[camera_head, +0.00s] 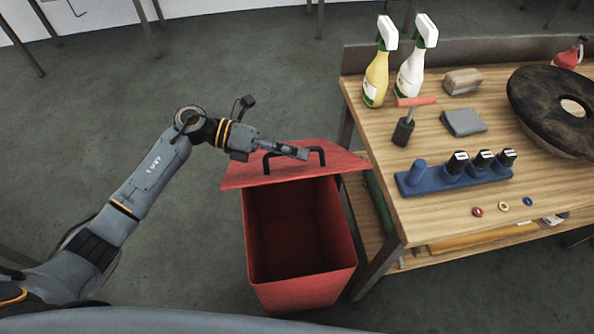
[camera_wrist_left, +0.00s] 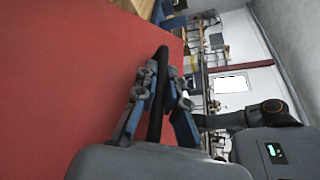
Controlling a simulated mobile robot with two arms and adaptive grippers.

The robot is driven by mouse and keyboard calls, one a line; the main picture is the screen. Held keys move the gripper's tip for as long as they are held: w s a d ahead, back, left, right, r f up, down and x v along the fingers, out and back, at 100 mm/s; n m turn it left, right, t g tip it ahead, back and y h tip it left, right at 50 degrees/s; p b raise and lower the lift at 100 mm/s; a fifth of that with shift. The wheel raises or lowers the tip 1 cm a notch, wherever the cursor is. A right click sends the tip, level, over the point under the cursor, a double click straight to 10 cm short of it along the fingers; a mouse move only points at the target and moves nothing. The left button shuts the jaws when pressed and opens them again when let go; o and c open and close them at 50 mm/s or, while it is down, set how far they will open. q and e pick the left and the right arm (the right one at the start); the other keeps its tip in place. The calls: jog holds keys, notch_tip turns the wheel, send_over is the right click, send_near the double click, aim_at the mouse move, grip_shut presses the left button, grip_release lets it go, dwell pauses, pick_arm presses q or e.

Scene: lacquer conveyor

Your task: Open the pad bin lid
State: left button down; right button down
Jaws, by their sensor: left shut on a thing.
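The red pad bin (camera_head: 298,285) stands on the floor left of the workbench, with its dark inside showing. Its red lid (camera_head: 335,163) is swung back at the far side, leaving the mouth uncovered. The lid has a black bar handle (camera_head: 268,164). My left gripper (camera_head: 303,153) is at the handle and shut on it. In the left wrist view the fingers close around the black handle (camera_wrist_left: 160,85), beside the red lid face (camera_wrist_left: 70,75). My right gripper is in neither view.
The wooden workbench (camera_head: 425,221) stands close on the right of the bin. It carries a yellow spray bottle (camera_head: 376,80), a white spray bottle (camera_head: 411,75), a blue rack (camera_head: 435,187) and a round dark pad (camera_head: 535,95). Open floor lies left of the bin.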

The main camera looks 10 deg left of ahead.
pick_arm(q)
jog(key=w+a+r+n+b, duration=0.1)
jog(key=w+a+r+b, duration=0.1)
jog(key=w, duration=0.4)
jog(key=w+a+r+n+g+h+b, duration=0.1)
jog(key=w+a+r+n+b, duration=0.1)
jog(key=w+r+b, duration=0.2)
notch_tip(320, 180, up, 2)
jog(key=shift+w+r+n, duration=0.1)
jog(key=shift+w+n, duration=0.2)
jog(key=shift+w, duration=0.95)
jog(key=c, duration=1.4)
grip_release()
jog(key=shift+a, duration=0.1)
jog(key=a+r, duration=0.1)
jog(key=a, duration=1)
jog(key=shift+w+a, duration=0.4)
jog(key=shift+r, duration=0.1)
